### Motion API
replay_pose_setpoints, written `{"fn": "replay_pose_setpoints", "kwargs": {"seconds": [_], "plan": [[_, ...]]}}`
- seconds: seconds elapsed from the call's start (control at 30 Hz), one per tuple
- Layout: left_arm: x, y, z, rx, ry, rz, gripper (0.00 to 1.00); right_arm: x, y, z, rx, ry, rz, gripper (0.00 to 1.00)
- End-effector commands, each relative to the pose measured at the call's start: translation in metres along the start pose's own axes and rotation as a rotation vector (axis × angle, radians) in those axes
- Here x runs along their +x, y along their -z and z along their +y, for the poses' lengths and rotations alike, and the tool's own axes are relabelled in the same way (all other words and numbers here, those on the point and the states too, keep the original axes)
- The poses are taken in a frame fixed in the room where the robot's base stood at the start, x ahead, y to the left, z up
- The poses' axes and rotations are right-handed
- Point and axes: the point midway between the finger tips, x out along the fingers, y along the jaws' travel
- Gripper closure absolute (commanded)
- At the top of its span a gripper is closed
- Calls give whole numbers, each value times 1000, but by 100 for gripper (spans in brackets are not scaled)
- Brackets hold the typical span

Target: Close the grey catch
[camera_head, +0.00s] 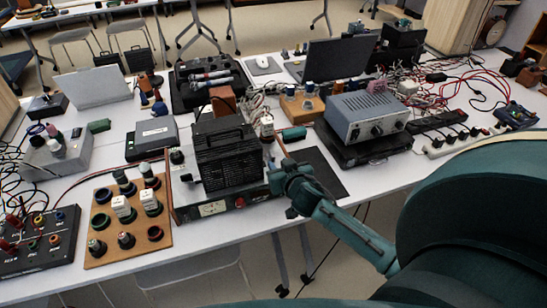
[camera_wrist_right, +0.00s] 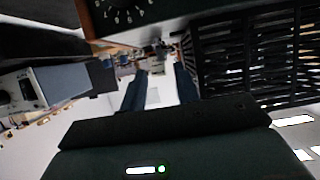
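A black slatted box (camera_head: 228,155) stands on a low dark unit (camera_head: 240,197) with a white socket and a red knob on its front. I cannot clearly pick out the grey catch in either view. My right gripper (camera_head: 272,172) is at the right side of the slatted box, close to it; contact cannot be told. In the right wrist view the two fingers (camera_wrist_right: 161,88) stand apart with nothing visible between them, and dark slats (camera_wrist_right: 250,60) fill the right side. My left gripper is not in view.
A wooden board with coloured spools (camera_head: 128,218) lies left of the box. A grey instrument (camera_head: 366,115) on a black unit stands to the right, with cables and a power strip (camera_head: 460,140) beyond. The white table's front edge runs below my right arm.

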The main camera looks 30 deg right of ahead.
Motion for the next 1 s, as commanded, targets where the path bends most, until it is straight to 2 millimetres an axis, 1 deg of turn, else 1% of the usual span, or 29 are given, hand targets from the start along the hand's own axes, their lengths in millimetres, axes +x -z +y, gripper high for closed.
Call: {"fn": "replay_pose_setpoints", "kwargs": {"seconds": [0.03,0.2,0.4,0.53,0.8,1.0], "plan": [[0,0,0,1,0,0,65,11,2,0,-1,-2,1,69],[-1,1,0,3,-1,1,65,38,1,0,-1,0,0,69],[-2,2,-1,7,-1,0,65,54,1,0,0,0,0,69],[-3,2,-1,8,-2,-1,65,58,0,0,-1,0,-1,69],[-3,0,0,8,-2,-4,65,59,0,0,0,1,-1,70],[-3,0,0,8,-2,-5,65,58,0,0,0,1,-1,86]]}}
